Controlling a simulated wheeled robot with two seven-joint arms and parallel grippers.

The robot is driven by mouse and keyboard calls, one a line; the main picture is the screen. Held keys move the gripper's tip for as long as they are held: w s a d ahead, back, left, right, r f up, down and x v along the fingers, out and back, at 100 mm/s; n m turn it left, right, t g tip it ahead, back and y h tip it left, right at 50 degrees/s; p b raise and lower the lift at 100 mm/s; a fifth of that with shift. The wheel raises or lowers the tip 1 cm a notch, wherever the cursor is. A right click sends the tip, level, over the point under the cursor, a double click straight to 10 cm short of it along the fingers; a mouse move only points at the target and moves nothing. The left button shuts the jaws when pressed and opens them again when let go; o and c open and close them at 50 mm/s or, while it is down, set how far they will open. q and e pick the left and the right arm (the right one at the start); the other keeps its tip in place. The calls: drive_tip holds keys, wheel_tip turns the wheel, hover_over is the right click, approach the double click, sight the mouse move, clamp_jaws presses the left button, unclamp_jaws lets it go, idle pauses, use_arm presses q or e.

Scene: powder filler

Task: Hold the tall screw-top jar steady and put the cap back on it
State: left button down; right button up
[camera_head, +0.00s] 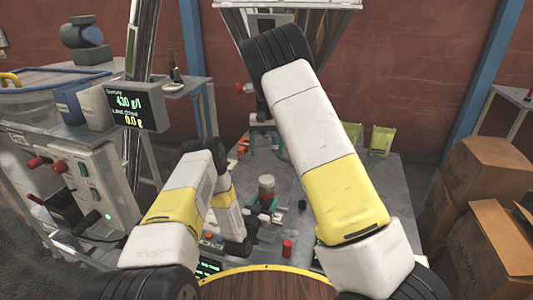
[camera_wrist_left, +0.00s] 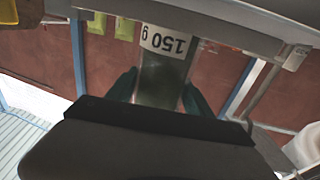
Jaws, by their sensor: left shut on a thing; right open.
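The tall jar (camera_head: 267,186) stands upright over the bench in the head view, with a pale grey upper part and reddish-brown below. My left gripper (camera_head: 263,211) reaches it from the near side. In the left wrist view its two teal fingers (camera_wrist_left: 160,92) are shut on the jar (camera_wrist_left: 160,75), whose 150 g label appears upside down. A small dark round piece (camera_head: 302,205), which could be the cap, lies on the bench to the right of the jar, apart from it. My right arm rises high over the bench; its open gripper is largely hidden and its fingertips are unclear.
Yellow-green packets (camera_head: 381,139) stand at the back right. A display post (camera_head: 138,107) and control cabinet (camera_head: 85,185) are left; cardboard boxes (camera_head: 490,240) are right.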

sight(263, 205)
use_arm(q)
drive_tip(key=shift+c, duration=1.6)
unclamp_jaws()
drive_tip(key=shift+s, duration=0.1)
drive_tip(key=v, duration=0.7)
drive_tip(key=shift+s+a, duration=0.1)
drive_tip(key=shift+s, duration=0.15)
drive_tip(key=shift+s, duration=0.1)
